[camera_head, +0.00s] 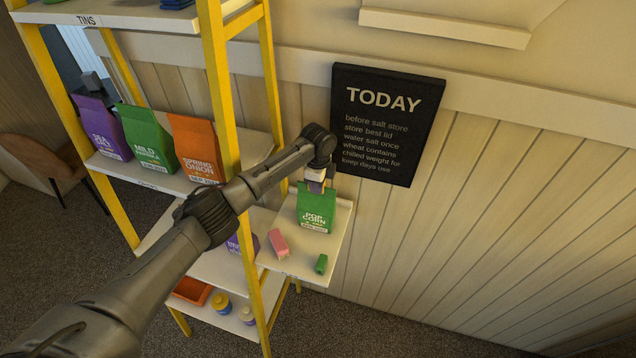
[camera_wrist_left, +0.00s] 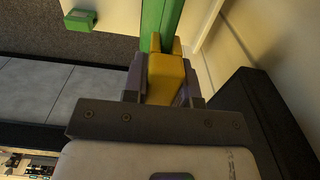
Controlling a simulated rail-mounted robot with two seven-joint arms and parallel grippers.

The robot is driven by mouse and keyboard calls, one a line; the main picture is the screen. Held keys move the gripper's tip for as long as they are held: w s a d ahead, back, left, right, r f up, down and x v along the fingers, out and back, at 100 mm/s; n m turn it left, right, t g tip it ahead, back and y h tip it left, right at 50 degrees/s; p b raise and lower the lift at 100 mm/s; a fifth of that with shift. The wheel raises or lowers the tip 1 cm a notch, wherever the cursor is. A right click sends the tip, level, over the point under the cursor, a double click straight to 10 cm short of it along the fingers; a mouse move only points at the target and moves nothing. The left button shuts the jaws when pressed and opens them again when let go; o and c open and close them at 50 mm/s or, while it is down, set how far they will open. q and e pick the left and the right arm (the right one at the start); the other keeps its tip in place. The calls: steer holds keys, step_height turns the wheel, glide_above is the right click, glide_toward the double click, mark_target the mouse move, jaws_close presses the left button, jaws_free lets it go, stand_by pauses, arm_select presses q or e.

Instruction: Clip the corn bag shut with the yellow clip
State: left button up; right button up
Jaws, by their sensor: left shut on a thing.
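The green popcorn bag (camera_head: 315,216) stands upright on the small side shelf. Its green side also fills the top middle of the left wrist view (camera_wrist_left: 160,18). My left gripper (camera_head: 316,183) is right at the bag's top, reaching in from the left. In the left wrist view my left gripper (camera_wrist_left: 163,85) is shut on the yellow clip (camera_wrist_left: 166,78). The clip's two prongs point at the bag and overlap its green edge in the picture. I cannot tell whether they straddle the bag's top. My right gripper is not in view.
A pink clip (camera_head: 278,243) and a green clip (camera_head: 321,264) lie on the side shelf (camera_head: 300,268) before the bag; the green one also shows in the wrist view (camera_wrist_left: 80,20). A yellow-framed rack (camera_head: 222,90) with other bags stands left. A black sign (camera_head: 387,160) hangs behind.

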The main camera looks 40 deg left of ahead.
arm_select(q)
steer(key=shift+f, duration=0.45)
steer(key=o, duration=1)
steer(key=shift+r, duration=0.1)
step_height(320, 180, up, 14)
steer(key=b, duration=0.3)
steer(key=shift+b, duration=0.35)
steer(key=shift+f, duration=0.2)
